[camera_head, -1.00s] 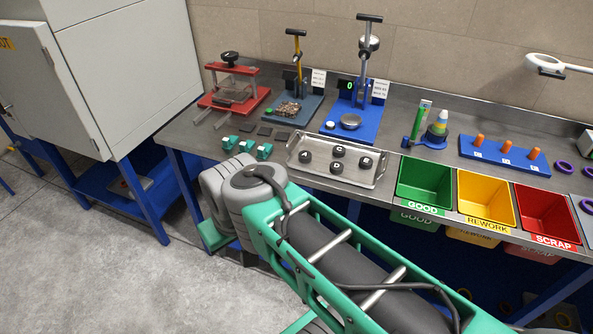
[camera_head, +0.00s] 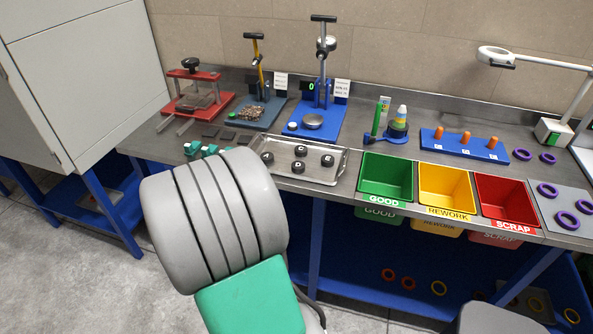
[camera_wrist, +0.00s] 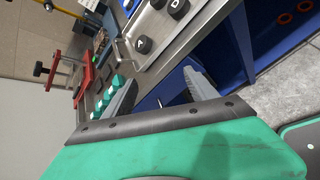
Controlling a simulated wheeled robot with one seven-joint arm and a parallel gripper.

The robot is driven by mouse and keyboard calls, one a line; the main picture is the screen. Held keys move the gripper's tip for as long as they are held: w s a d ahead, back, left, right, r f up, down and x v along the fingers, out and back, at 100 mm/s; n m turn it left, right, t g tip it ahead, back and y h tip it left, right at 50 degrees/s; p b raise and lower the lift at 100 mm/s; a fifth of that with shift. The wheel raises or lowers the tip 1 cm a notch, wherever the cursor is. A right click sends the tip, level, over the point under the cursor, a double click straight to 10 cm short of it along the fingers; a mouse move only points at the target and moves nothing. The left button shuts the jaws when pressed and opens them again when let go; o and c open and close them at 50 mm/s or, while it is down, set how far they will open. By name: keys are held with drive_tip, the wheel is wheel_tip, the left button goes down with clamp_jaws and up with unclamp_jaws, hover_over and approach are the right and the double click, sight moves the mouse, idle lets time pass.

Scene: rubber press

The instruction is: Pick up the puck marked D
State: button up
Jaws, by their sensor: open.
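The puck marked D (camera_head: 298,167) is a small dark disc with a white letter. It lies on the metal tray (camera_head: 319,178) with several other dark pucks, at the tray's front. In the wrist view the D puck (camera_wrist: 178,8) is at the top edge, partly cut off, with another puck (camera_wrist: 143,44) to its left on the tray (camera_wrist: 155,24). My gripper (camera_wrist: 160,95) shows its two grey fingers spread apart with nothing between them. It is off the tray's front side, clear of the D puck. In the head view my arm hides the gripper.
Green clips (camera_head: 192,148) stand left of the tray. The green GOOD bin (camera_head: 386,180) is on its right, then the yellow (camera_head: 446,188) and red (camera_head: 506,197) bins. The bench edge runs in front.

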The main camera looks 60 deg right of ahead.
sight(297, 166)
drive_tip(key=s+d+f+n+h, duration=0.1)
drive_tip(key=s+d+n, duration=0.1)
drive_tip(key=d, duration=0.3)
drive_tip(key=s+d+f+n+g+h, duration=0.1)
drive_tip(key=s+d+f+n, duration=0.1)
drive_tip(key=d, duration=0.3)
drive_tip(key=s+d+f+n, duration=0.1)
drive_tip(key=s+d, duration=0.2)
drive_tip(key=d, duration=0.2)
drive_tip(key=shift+d+f+n+g+h+p, duration=0.2)
drive_tip(key=shift+f+n+g+h+p, duration=0.05)
drive_tip(key=shift+n+g+h+p, duration=0.15)
drive_tip(key=shift+a+r, duration=0.1)
drive_tip(key=c, duration=1.4)
drive_tip(key=shift+c, duration=0.3)
drive_tip(key=shift+r, duration=0.1)
